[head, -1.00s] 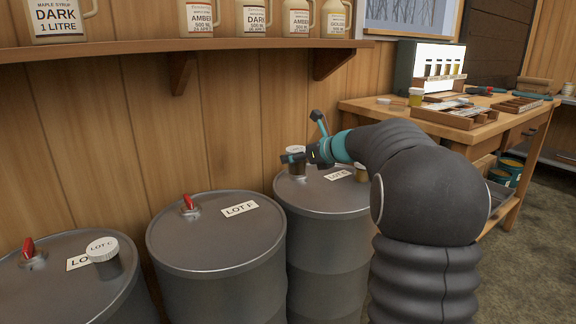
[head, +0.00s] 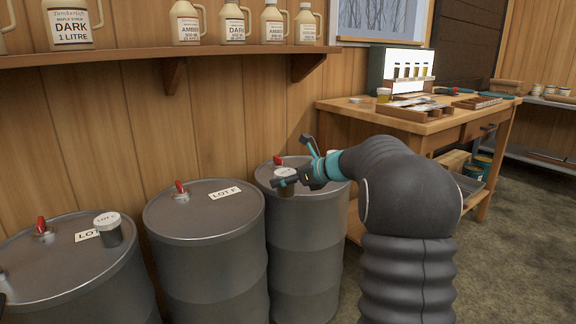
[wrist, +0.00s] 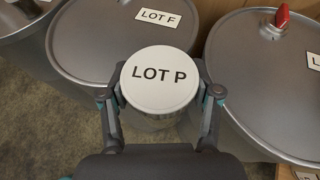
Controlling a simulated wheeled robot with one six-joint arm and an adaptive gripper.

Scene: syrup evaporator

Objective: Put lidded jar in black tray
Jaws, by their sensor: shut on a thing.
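My gripper (wrist: 161,102) is shut on a lidded jar, with one finger on each side. The jar's white lid (wrist: 160,77) reads LOT P and faces the wrist camera; its clear body is mostly hidden below. In the head view my gripper (head: 292,182) holds the dark-bodied jar (head: 286,188) in front of the rightmost drum's top. In the wrist view the jar hangs over the gap between two drums. I cannot make out a black tray for certain in either view.
Grey drums (head: 205,222) with red-capped bungs line the wall. Another white-lidded jar (head: 110,232) stands on the left drum. A wooden bench (head: 400,125) with a light box (head: 400,68) and wooden trays (head: 478,102) is at the back right. Floor at right is open.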

